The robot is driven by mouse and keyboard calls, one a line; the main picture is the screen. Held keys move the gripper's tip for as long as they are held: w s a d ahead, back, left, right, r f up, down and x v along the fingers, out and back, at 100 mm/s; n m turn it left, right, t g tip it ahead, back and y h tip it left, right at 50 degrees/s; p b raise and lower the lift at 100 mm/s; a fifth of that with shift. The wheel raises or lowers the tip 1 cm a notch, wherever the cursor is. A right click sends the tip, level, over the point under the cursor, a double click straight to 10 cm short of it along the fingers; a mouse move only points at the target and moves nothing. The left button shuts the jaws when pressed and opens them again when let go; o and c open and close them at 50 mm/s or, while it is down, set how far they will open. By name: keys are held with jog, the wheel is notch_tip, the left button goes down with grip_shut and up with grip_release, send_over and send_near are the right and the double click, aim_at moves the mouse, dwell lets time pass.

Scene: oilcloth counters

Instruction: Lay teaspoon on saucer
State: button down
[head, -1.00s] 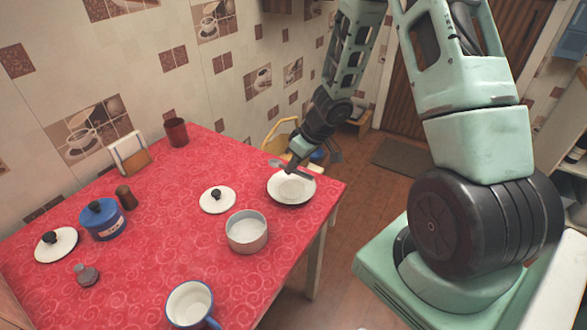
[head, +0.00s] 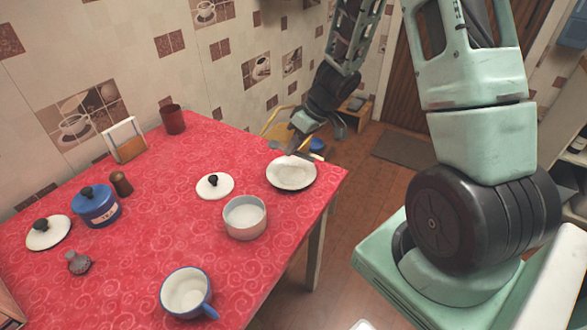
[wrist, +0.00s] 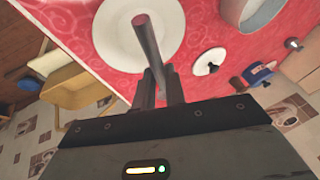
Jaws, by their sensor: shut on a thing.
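The white saucer (head: 305,178) lies near the right corner of the red table in the head view. It fills the upper left of the wrist view (wrist: 112,45). My gripper (head: 294,150) is over the saucer's far edge and shut on the teaspoon (wrist: 148,45). In the wrist view the teaspoon's dark handle sticks out beyond the fingers across the saucer. In the head view the teaspoon's grey end (head: 275,144) shows left of the fingers. The teaspoon looks held above the saucer; I cannot tell whether it touches.
A white pot (head: 245,218) and a white lid with a black knob (head: 214,186) stand left of the saucer. A blue-rimmed mug (head: 186,291) is at the front. A blue pot (head: 96,206) stands far left. A yellow chair (head: 280,122) is behind the table.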

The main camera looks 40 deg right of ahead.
jog(key=shift+f+b, duration=1)
jog(key=shift+f, duration=1.5)
jog(key=shift+f, duration=0.1)
jog(key=shift+f, duration=0.35)
jog(key=shift+f, duration=0.1)
jog(key=c, duration=1.5)
grip_release()
jog(key=shift+o, duration=0.2)
